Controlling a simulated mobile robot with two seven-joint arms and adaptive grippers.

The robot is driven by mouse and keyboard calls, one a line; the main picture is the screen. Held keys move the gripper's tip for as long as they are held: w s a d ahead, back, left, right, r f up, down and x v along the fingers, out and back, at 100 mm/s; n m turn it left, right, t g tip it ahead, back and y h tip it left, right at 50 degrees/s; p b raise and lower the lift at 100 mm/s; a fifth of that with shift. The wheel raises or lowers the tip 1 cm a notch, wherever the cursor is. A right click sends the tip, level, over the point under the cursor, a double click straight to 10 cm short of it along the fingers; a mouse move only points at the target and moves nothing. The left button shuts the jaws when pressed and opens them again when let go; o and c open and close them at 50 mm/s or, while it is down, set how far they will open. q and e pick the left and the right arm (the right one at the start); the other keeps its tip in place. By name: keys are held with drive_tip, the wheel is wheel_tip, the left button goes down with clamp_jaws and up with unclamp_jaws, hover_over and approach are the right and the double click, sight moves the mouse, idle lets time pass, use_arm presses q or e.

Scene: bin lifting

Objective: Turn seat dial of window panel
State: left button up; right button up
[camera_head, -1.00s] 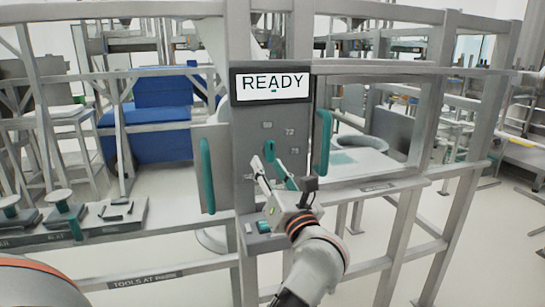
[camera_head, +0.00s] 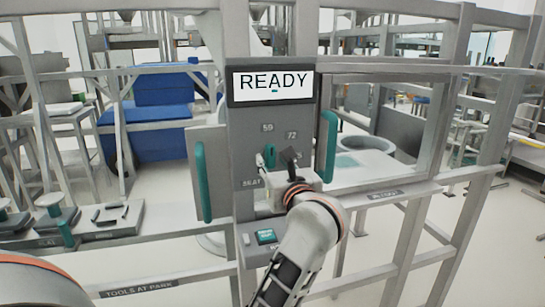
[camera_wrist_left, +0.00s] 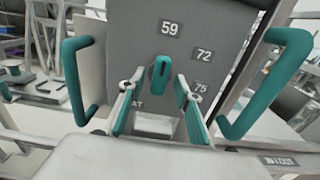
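The seat dial (camera_head: 269,155) is a small teal knob on the grey window panel (camera_head: 245,135). It also shows upright in the left wrist view (camera_wrist_left: 160,75), with the labels 59, 72 and 75 around it. My left gripper (camera_head: 272,172) is at the panel just below the dial and partly hides this area. In the left wrist view the left gripper (camera_wrist_left: 155,97) has its two teal-padded fingers apart, one on each side below the dial, with nothing between them. I cannot tell whether a finger touches the panel. My right gripper is not in view.
A READY screen (camera_head: 272,83) tops the panel. Teal handles stand left (camera_head: 202,182) and right (camera_head: 329,147) of the dial. A teal button (camera_head: 266,236) sits below. Grey frame rails surround the panel; a tool tray (camera_head: 112,220) is at left.

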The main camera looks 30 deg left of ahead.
use_arm(q)
drive_tip(key=shift+w+a, duration=0.3)
drive_tip(key=shift+a, duration=0.05)
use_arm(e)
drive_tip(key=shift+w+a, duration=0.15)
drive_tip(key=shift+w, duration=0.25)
use_arm(q)
drive_tip(key=shift+s+d, duration=0.1)
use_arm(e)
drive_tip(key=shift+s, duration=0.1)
use_arm(q)
clamp_jaws()
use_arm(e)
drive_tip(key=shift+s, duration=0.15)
